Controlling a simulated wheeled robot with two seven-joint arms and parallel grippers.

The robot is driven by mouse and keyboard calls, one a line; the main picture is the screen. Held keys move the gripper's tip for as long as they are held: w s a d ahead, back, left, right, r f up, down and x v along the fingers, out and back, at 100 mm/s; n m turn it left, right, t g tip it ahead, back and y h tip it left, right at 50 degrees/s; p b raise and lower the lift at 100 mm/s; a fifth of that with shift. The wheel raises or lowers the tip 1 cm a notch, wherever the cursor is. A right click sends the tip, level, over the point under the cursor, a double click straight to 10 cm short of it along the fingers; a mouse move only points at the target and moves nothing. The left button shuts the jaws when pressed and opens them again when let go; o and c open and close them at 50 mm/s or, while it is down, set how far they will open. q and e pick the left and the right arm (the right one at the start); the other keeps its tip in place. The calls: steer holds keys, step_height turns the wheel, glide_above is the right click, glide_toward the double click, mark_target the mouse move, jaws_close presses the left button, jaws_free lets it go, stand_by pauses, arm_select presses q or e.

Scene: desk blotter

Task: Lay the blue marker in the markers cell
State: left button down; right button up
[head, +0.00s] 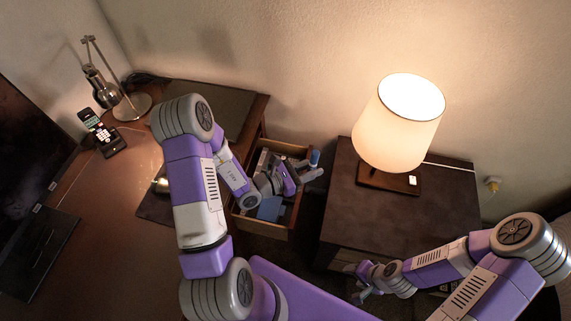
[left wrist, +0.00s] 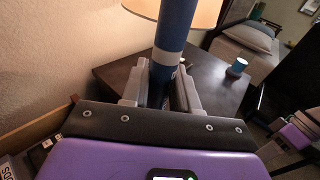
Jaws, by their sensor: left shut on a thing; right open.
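The blue marker (head: 315,158) is at the right side of the open wooden drawer (head: 273,231) in the head view. My left gripper (head: 309,174) is shut on it, above the drawer's right rim. In the left wrist view the blue marker (left wrist: 176,35) stands upright between the two grey fingers of my left gripper (left wrist: 160,85); its lower end is hidden. The markers cell cannot be told apart, since my left arm covers much of the drawer. My right gripper (head: 360,282) is open and empty, low by the front of the dark side table.
A lit lamp (head: 399,122) stands on the dark side table (head: 345,205) right of the drawer. A blue item (head: 270,208) lies in the drawer's front part. The desk (head: 110,220) at left bears a phone (head: 101,132) and a metal desk lamp (head: 97,85).

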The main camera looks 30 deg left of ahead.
arm_select(q)
steer(key=s+f+m+g+y, duration=0.3)
steer(key=f+m+g, duration=0.4)
steer(key=f+g, duration=0.55)
steer(key=w+a+f+g+y, duration=0.1)
steer(key=w+a+y, duration=0.2)
steer(key=a, duration=0.4)
steer(key=w+a+f+m+g+y, duration=0.1)
steer(key=w+a+f+g+y, duration=0.1)
steer(key=a, duration=0.6)
steer(key=shift+w+a+y+p, duration=0.3)
steer(key=shift+w+y, duration=0.6)
steer(key=shift+w, duration=0.3)
steer(key=shift+r, duration=0.25)
step_height(320, 180, down, 9)
steer(key=b, duration=0.6)
steer(key=shift+r, duration=0.1)
